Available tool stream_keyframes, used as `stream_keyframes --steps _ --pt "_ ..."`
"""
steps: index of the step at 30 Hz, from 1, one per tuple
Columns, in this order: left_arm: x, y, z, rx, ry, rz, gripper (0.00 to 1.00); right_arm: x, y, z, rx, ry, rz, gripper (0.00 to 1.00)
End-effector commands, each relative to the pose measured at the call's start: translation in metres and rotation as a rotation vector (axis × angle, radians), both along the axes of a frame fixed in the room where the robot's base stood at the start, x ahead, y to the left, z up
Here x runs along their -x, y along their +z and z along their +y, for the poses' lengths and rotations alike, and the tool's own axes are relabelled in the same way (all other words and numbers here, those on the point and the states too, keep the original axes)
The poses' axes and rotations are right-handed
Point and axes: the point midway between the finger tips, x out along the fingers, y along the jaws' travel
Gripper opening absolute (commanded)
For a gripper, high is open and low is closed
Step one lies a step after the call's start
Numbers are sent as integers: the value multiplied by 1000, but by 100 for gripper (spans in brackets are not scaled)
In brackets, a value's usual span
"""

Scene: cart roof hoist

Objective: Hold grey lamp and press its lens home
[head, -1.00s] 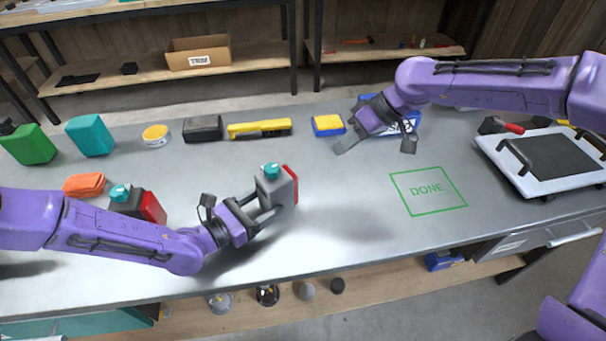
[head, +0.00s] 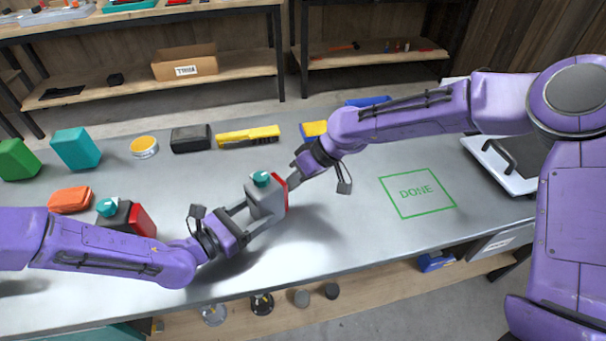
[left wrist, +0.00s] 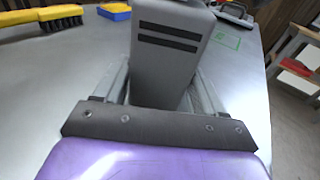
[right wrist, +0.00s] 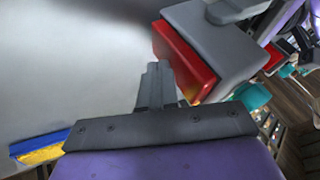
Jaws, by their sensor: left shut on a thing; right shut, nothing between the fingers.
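The grey lamp (head: 262,203) stands upright with a teal knob (head: 261,178) on top and a red lens (head: 285,194) on its right face. My left gripper (head: 247,224) is shut on the lamp's body from the left. In the left wrist view the lamp's slotted back (left wrist: 165,55) sits between the fingers. My right gripper (head: 293,181) is shut and empty, its tips beside the lens. In the right wrist view the fingertips (right wrist: 157,78) are close to the red lens (right wrist: 185,62); I cannot tell whether they touch. A dark seam shows between lens and body.
A dark lamp (head: 118,216) with a red lens stands at the left, near an orange item (head: 70,199). Teal (head: 76,148) and green (head: 18,160) containers, a yellow brush (head: 247,136) and a black box (head: 190,138) line the back. The green DONE square (head: 417,192) is empty.

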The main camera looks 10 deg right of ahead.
Motion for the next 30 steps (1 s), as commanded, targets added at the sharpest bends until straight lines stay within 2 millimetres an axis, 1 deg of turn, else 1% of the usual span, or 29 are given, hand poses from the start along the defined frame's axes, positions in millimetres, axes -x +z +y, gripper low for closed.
stream_keyframes --steps 9,11,15,23,26,29,30 --pt "0 1 0 1 0 -1 41 1 0 1 -1 0 -1 0" --pt "0 1 0 1 0 -1 41 2 0 4 0 1 -1 0" --pt "0 1 0 1 -1 0 41 9 0 18 0 2 0 0" --pt "0 1 -1 1 -2 -2 41 10 0 20 -2 2 2 0" --pt "0 1 -1 1 -2 -2 41 9 1 19 -3 2 2 0" --pt "0 1 -1 1 -2 -2 41 4 1 9 -2 0 1 0" --pt "0 1 -1 1 -2 -2 41 0 1 1 -3 -3 0 0"
